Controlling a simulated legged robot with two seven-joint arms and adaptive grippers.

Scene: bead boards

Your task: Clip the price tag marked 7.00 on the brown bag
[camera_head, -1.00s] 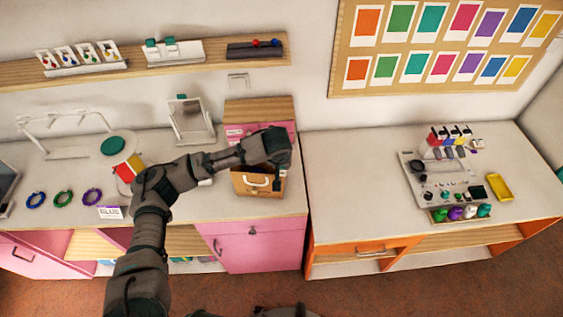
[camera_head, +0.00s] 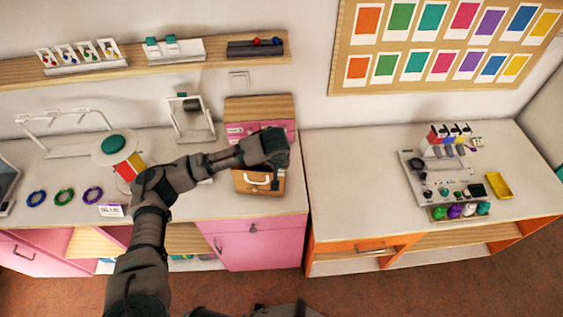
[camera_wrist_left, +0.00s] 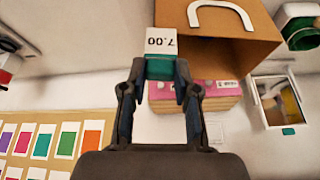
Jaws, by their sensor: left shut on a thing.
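The brown bag (camera_head: 252,186) with a white handle stands on the left counter, in front of pink drawers; it also shows in the left wrist view (camera_wrist_left: 225,52). My left gripper (camera_wrist_left: 160,88) is shut on the teal clip (camera_wrist_left: 161,69) of a white price tag (camera_wrist_left: 161,41) marked 7.00, which reads upside down there. The tag overlaps the side edge of the bag in that view; I cannot tell whether the clip grips the bag wall. In the head view the left gripper (camera_head: 277,166) is at the bag's right side and partly hides it. My right gripper is not in view.
A small pink drawer unit (camera_head: 243,133) stands behind the bag. A framed stand (camera_head: 191,120), a teal disc (camera_head: 114,145) and several rings (camera_head: 64,197) are to the left. A gap separates the right counter (camera_head: 345,170), whose left part is clear.

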